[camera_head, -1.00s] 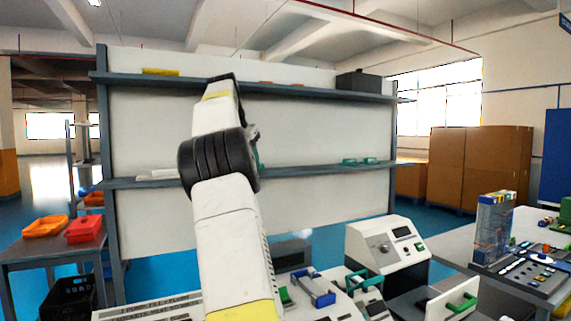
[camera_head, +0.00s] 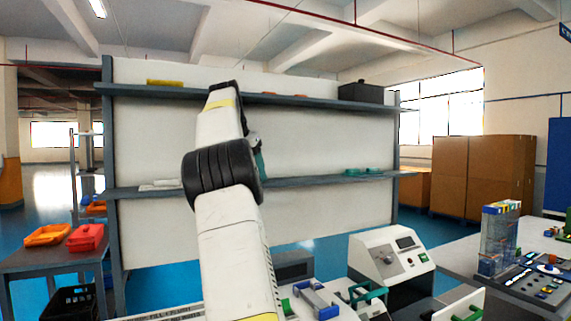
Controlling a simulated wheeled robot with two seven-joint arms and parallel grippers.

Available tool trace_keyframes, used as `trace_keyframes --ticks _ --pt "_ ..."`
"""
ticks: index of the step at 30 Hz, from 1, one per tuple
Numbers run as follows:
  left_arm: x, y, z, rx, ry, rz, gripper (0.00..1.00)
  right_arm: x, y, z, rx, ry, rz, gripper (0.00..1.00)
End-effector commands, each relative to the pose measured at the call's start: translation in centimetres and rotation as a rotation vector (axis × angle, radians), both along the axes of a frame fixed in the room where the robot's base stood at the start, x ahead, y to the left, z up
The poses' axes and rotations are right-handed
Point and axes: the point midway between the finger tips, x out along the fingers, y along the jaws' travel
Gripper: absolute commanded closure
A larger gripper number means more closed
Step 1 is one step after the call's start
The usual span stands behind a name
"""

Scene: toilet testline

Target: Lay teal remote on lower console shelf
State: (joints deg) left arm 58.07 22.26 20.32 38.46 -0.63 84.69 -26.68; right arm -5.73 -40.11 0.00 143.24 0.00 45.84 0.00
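A narrow teal piece, apparently the teal remote (camera_head: 260,165), hangs upright beside my arm, partly hidden by the wrist. My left arm rises through the middle of the view. Its gripper (camera_head: 256,148) is mostly hidden behind the arm and seems shut on the remote. The remote is in front of the rack, near the height of the lower console shelf (camera_head: 305,182). I cannot tell whether it touches the shelf. My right gripper is not in view.
Green items (camera_head: 362,172) lie at the lower shelf's right, and a pale flat item (camera_head: 160,185) at its left. The shelf between the arm and the green items is clear. The upper shelf (camera_head: 300,100) runs above. Consoles (camera_head: 390,257) stand below.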

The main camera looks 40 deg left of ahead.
Motion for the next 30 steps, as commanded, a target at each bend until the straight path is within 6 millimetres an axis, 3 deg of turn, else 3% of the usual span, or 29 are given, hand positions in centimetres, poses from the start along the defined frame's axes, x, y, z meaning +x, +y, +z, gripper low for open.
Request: trace_keyframes --ticks 6,9,23,26,30 --pt "-2.0 -0.7 3.5 0.004 -0.004 0.0 0.37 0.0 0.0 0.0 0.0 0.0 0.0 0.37" --pt "-2.4 -0.8 4.2 0.001 -0.003 -0.001 0.37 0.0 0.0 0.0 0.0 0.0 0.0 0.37" --pt "-2.9 -1.6 5.4 0.0 0.001 -0.007 0.37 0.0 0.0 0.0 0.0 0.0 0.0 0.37" --pt "-1.7 -3.7 5.7 0.002 0.007 -0.031 0.37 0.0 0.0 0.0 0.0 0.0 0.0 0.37" --pt "0.9 -9.5 6.1 0.005 0.017 -0.085 0.37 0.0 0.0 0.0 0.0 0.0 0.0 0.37"
